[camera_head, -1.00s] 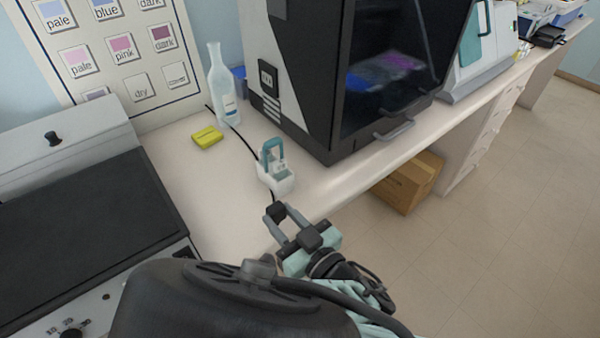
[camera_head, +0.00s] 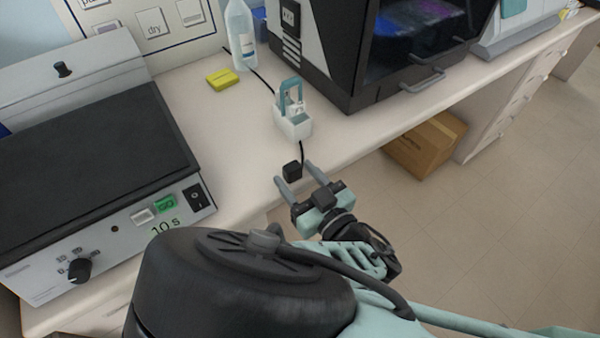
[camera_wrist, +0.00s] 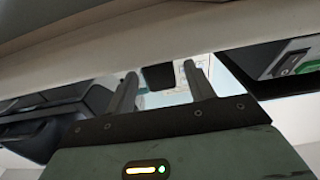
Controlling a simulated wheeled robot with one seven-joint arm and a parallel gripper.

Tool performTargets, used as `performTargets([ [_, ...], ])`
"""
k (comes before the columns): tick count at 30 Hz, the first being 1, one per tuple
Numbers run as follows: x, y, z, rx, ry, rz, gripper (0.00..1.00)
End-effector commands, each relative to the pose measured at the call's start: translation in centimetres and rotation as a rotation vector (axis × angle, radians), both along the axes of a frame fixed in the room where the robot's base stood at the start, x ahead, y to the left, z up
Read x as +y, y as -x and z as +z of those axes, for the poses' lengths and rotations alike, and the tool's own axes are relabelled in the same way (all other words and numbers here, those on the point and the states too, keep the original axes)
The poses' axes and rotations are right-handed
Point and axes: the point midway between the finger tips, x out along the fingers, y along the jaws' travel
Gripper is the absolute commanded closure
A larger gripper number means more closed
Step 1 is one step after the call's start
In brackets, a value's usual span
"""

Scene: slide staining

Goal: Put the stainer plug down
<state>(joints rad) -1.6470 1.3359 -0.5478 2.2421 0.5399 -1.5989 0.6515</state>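The stainer plug (camera_head: 292,170) is a small black block on a black cord, near the front edge of the bench (camera_head: 235,150). The cord runs back to a small white caddy with a teal handle (camera_head: 293,124). My gripper (camera_head: 295,175) is at the bench's front edge with its two grey fingers spread and pointing at the plug. In the wrist view the plug (camera_wrist: 158,77) shows between the finger tips, with a gap on each side. I cannot tell for sure whether its underside rests fully on the bench.
A yellow block (camera_head: 222,79) and a clear bottle (camera_head: 240,35) are behind. A large black-windowed cabinet (camera_head: 385,50) is at right. A cardboard box (camera_head: 425,145) is on the floor.

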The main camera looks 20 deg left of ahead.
Motion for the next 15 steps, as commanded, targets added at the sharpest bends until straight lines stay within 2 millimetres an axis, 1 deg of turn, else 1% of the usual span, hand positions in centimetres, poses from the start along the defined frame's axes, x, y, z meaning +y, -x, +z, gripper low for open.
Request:
performTargets([
  [8, -0.1, 0.1, 0.3, 0.001, 0.001, -0.001, 0.46],
  [11, -1.2, 0.9, 0.0, 0.003, 0.002, -0.003, 0.46],
  [15, -3.3, 2.7, -0.1, 0.003, 0.003, -0.002, 0.46],
])
